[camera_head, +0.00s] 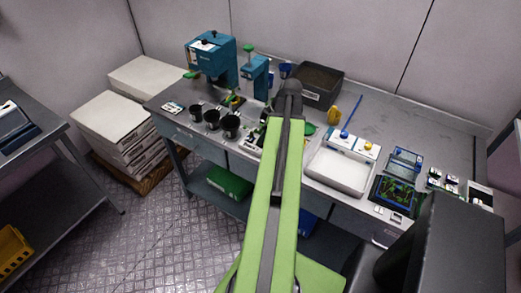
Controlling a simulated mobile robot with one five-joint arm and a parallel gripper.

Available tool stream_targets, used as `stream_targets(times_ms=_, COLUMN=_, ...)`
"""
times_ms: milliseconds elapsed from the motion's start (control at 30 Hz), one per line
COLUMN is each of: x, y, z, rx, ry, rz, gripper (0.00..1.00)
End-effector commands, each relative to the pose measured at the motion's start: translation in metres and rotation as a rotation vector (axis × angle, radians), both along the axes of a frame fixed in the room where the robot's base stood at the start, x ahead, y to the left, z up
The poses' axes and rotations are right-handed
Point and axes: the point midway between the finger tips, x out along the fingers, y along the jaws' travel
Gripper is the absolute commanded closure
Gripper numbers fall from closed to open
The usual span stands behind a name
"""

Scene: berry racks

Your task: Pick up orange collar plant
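I cannot make out a plant with an orange collar for certain. A small green and orange-yellow patch (234,101) shows on the workbench behind the black pots, too small to identify. Black pots (229,126) stand in a row left of my arm; their collars cannot be told. My green arm reaches up from the bottom of the view over the workbench, its dark end joint near the bench's back. My gripper cannot be seen; the arm hides part of the bench.
The grey workbench (400,118) runs along the wall. It holds a teal machine (210,54), a dark soil bin (317,83), a white tray (338,172) and small devices. White boxes (109,122) are stacked at left. A dark block fills the lower right. Floor is clear at left.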

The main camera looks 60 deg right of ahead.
Motion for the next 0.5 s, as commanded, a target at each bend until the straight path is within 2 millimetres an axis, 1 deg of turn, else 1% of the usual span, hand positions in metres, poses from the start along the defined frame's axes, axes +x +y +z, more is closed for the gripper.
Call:
stream_targets(times_ms=67, x=-0.0003, y=-0.0001, z=0.0017, rx=0.000, ry=0.000, rz=0.000, gripper=0.62)
stream_targets(times_ms=367, x=-0.0007, y=-0.0003, z=0.0018, rx=0.000, ry=0.000, rz=-0.001, gripper=1.00)
stream_targets(times_ms=500, x=-0.0008, y=-0.0003, z=0.0017, rx=0.000, ry=0.000, rz=-0.001, gripper=1.00)
